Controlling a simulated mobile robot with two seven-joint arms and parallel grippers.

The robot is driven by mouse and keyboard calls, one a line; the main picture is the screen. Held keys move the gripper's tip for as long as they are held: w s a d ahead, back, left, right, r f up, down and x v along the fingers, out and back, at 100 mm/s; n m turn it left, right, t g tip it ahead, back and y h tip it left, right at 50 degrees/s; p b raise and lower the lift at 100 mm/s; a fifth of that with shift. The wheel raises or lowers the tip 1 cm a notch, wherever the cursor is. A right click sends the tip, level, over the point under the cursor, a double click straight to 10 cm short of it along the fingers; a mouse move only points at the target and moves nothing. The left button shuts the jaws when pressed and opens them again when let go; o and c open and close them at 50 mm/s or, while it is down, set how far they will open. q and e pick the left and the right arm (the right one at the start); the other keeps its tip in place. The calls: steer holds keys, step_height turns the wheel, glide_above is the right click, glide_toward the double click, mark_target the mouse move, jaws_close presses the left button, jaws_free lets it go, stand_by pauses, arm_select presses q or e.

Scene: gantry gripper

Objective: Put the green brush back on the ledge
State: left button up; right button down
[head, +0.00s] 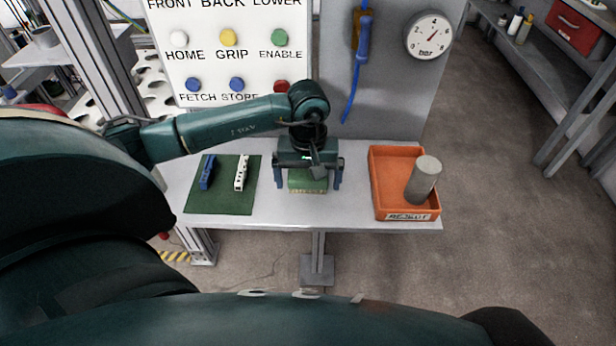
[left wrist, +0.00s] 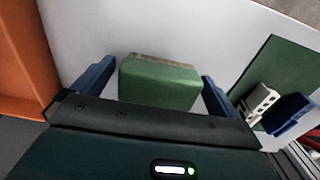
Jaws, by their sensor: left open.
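The green brush (head: 308,181) rests on the pale ledge (head: 282,208), between the mat and the orange tray. It also shows in the left wrist view (left wrist: 160,84), with a tan bristle edge. My left gripper (head: 308,184) is above the brush with its two blue fingers apart, one on each side of it. In the left wrist view the left gripper (left wrist: 157,80) shows a gap between each finger and the brush. My gripper's body hides the upper part of the brush in the head view. My right gripper is not in view.
A dark green mat (head: 222,200) holds a blue piece (head: 207,172) and a white piece (head: 241,173) on the left. An orange tray (head: 391,213) with a grey cylinder (head: 424,180) stands on the right. A button panel (head: 205,50) and gauge (head: 429,37) are behind.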

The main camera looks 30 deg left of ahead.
mark_target(308, 175)
arm_select(q)
steer(key=shift+r+p, duration=0.25)
steer(key=shift+p, duration=0.05)
step_height(308, 175, up, 10)
steer(key=shift+r+b, duration=0.25)
steer(key=shift+b, duration=0.6)
steer(key=shift+r, duration=0.7)
